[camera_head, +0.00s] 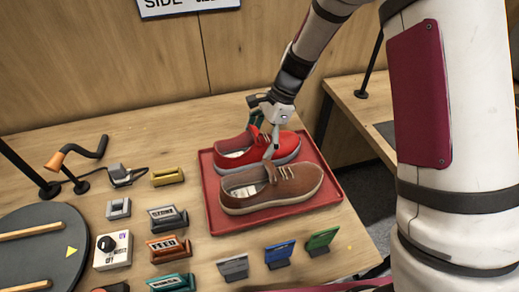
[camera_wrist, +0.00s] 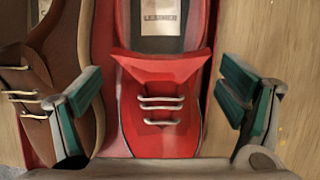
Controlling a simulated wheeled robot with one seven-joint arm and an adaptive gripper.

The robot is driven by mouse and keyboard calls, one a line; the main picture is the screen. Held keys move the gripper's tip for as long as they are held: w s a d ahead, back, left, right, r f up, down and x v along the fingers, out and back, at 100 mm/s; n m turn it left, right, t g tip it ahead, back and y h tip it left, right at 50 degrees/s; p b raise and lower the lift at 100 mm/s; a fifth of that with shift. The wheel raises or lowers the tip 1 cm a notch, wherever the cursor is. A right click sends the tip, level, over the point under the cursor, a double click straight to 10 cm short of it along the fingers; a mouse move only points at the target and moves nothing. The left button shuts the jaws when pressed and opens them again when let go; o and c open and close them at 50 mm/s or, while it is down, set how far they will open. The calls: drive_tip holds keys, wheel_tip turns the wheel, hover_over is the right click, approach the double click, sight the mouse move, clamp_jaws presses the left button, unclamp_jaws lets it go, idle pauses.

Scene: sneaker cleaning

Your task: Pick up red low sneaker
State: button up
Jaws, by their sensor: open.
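The red low sneaker (camera_head: 283,149) lies on the red tray (camera_head: 217,222), behind the brown shoe (camera_head: 290,187). In the wrist view the red sneaker (camera_wrist: 158,110) lies between the two open fingers of my gripper (camera_wrist: 165,110), with its laces and a label in its opening showing. One finger is over the gap and edge of the brown shoe (camera_wrist: 92,45) at left; the other is right of the red sneaker. In the head view my gripper (camera_head: 266,132) is above and around the red sneaker and hides part of it. I cannot tell whether the fingers touch it.
The brown shoe sits close beside the red one on the tray. Blue (camera_head: 280,254), green (camera_head: 321,241) and grey (camera_head: 233,267) blocks stand in front of the tray. Several labelled blocks, a white dial box (camera_head: 112,250) and a dark round plate (camera_head: 45,250) are at left.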

drive_tip(key=shift+a+f, duration=0.15)
drive_tip(key=shift+f, duration=0.2)
drive_tip(key=shift+c, duration=0.5)
drive_tip(key=shift+r, duration=0.1)
drive_tip(key=c, duration=1.5)
